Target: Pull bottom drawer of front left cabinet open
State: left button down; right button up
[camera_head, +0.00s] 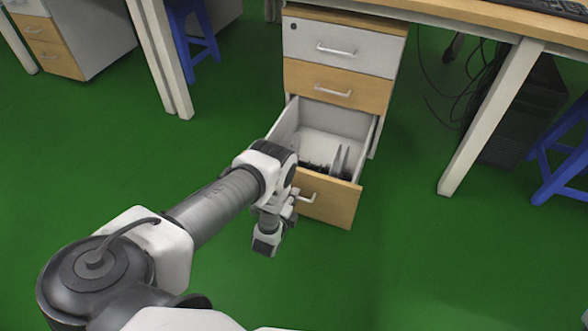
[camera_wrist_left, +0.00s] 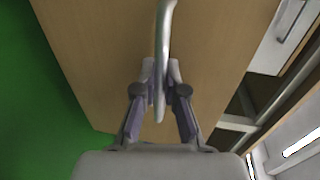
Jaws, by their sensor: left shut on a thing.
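The cabinet (camera_head: 345,52) stands under the desk, with its bottom drawer (camera_head: 328,205) pulled well out and its inside showing. My left gripper (camera_head: 297,200) is at the wooden front of this drawer, at the bar handle (camera_head: 308,197). In the left wrist view, the fingers of my left gripper (camera_wrist_left: 160,95) are on both sides of the pale handle (camera_wrist_left: 164,45) and shut on it. The wooden drawer front (camera_wrist_left: 100,60) fills much of that view. Part of the gripper is hidden by my wrist in the head view. My right gripper is not in view.
Papers or dividers (camera_head: 340,160) and dark items stand in the open drawer. The two upper drawers (camera_head: 335,88) are shut. The green floor (camera_head: 400,260) before the drawer is clear.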

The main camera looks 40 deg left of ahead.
pick_arm(q)
jog(key=c, duration=1.2)
grip_release()
jog(key=shift+c, duration=0.2)
jog(key=v, duration=1.2)
jog(key=shift+r, duration=0.1)
